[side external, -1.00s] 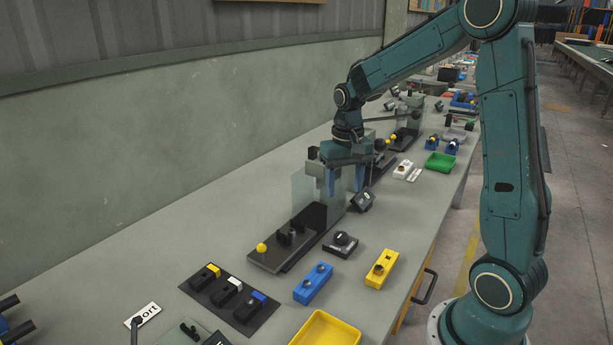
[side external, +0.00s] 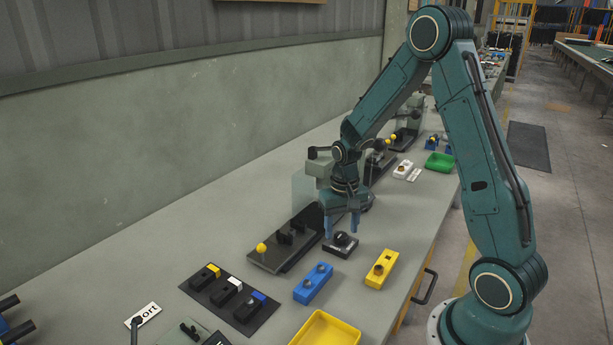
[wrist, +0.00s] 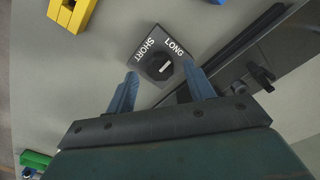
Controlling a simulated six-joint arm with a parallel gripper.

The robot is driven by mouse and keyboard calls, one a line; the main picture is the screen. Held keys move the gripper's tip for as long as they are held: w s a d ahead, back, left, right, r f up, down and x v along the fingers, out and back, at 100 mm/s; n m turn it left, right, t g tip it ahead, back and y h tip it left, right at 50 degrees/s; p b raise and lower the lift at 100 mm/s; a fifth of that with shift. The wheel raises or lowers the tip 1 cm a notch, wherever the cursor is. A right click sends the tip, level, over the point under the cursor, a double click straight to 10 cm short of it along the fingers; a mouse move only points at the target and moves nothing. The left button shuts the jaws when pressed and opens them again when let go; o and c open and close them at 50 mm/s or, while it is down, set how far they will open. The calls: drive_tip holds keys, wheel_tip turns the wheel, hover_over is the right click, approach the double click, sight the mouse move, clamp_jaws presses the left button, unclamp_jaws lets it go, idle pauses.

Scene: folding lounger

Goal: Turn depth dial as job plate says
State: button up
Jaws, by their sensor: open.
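The depth dial (wrist: 158,72) is a black knob with a short white mark, on a dark square plate lettered SHORT and LONG. I cannot tell which word the mark points to. In the side external view the dial (side external: 341,241) sits on the bench right of the dark fixture. My gripper (side external: 341,231) is open, fingers down, just above the dial.
The dark fixture (side external: 275,258) with a yellow knob and clear guard stands close left of my gripper. A blue block (side external: 313,284), a yellow block (side external: 381,269), a yellow tray (side external: 325,331) and a black three-switch panel (side external: 230,300) lie nearer the camera.

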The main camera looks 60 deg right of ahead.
drive_tip(key=shift+f, duration=0.75)
drive_tip(key=c, duration=1)
drive_tip(key=shift+o, duration=0.2)
